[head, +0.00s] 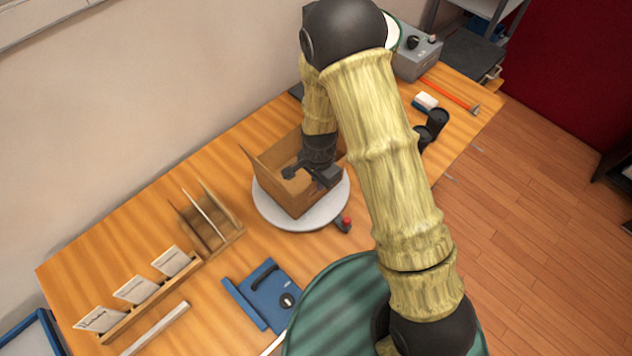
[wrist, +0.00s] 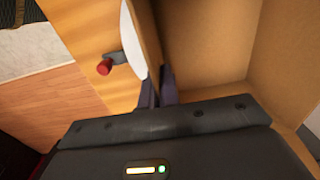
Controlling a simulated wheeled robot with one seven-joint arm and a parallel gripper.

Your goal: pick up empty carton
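The empty carton (head: 284,196) is a brown open-topped cardboard box with a raised flap. It stands on a round white plate (head: 276,216) on the wooden table. My gripper (head: 322,178) is at the carton's right side in the head view, pointing down. In the wrist view, the two dark fingertips (wrist: 158,88) are close together with the thin carton wall (wrist: 145,32) between them, one finger inside and one outside. The gripper looks shut on this wall. The carton's inside (wrist: 208,45) is bare where it shows. My arm hides part of the carton's far right side.
A red-topped knob (head: 346,223) sits by the plate; it also shows in the wrist view (wrist: 104,67). A wooden divider rack (head: 212,238), a card holder, and a blue device (head: 268,292) stand to the left and front. A grey box (head: 418,58) stands at the back right.

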